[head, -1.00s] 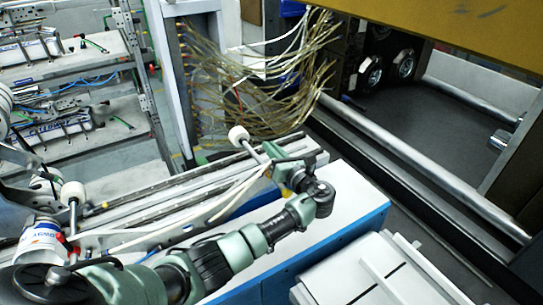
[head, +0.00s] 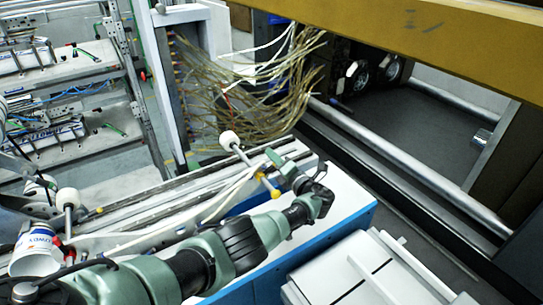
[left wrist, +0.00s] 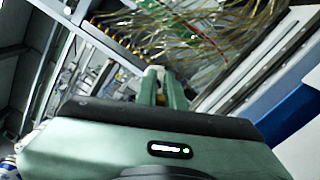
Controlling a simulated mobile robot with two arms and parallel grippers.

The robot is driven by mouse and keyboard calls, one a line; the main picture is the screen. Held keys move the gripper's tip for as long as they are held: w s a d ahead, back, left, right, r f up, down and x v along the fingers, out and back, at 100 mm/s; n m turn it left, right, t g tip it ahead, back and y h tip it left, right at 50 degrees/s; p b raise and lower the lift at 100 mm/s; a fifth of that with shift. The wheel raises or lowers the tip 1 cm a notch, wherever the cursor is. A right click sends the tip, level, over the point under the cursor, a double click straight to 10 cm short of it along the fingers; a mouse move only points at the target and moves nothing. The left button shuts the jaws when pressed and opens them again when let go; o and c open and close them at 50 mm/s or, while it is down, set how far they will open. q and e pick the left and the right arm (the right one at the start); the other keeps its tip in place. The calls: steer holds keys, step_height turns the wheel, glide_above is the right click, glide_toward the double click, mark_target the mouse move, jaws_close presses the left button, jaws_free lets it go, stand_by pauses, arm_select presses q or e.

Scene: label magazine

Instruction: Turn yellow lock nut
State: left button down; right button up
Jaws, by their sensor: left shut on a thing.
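The yellow lock nut (head: 274,193) shows as a small yellow piece at the lower end of a rod with a white roller (head: 230,140), above the white machine bed. My left gripper (head: 271,167) is at this nut, reaching in from the right side of the rod, and is shut on it. The fingers partly hide the nut and the contact. My right gripper is not in view.
A second white roller on a rod (head: 68,198) stands at left, by a white printed cup (head: 36,250). Hoses (head: 245,85) hang behind. A yellow beam (head: 420,35) crosses the upper right. A white panel (head: 365,270) lies at lower right.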

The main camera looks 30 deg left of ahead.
arm_select(q)
steer(key=shift+w+d+f+m, duration=0.1)
steer(key=shift+f+m, duration=0.15)
steer(key=shift+m, duration=0.15)
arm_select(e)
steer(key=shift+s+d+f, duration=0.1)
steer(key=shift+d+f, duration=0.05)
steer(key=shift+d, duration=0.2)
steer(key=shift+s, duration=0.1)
arm_select(q)
steer(key=c, duration=1.5)
jaws_free()
